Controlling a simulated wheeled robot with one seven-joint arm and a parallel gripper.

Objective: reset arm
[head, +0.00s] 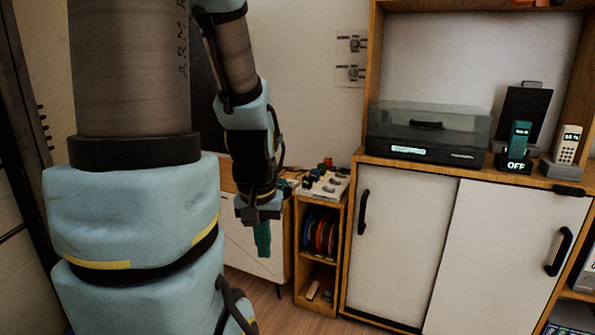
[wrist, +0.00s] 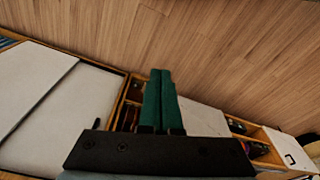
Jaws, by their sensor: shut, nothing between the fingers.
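My gripper (head: 263,238) hangs pointing down at the end of my blue and grey arm, in the middle of the head view. Its green fingers are closed against each other with nothing between them. In the wrist view the shut fingers (wrist: 160,100) stand in the centre, over the wooden floor and furniture fronts. In the head view the gripper is in front of a white cabinet, left of a small wooden shelf unit. My upper arm fills the left of the head view and hides what lies behind it.
A wooden cabinet with white sliding doors (head: 400,240) stands at the right, bearing a turntable (head: 428,132) and two phones (head: 518,146) (head: 566,150). The small shelf unit (head: 298,255) holds discs and a device with knobs (head: 325,184). Wooden floor (wrist: 200,45) is clear in the wrist view.

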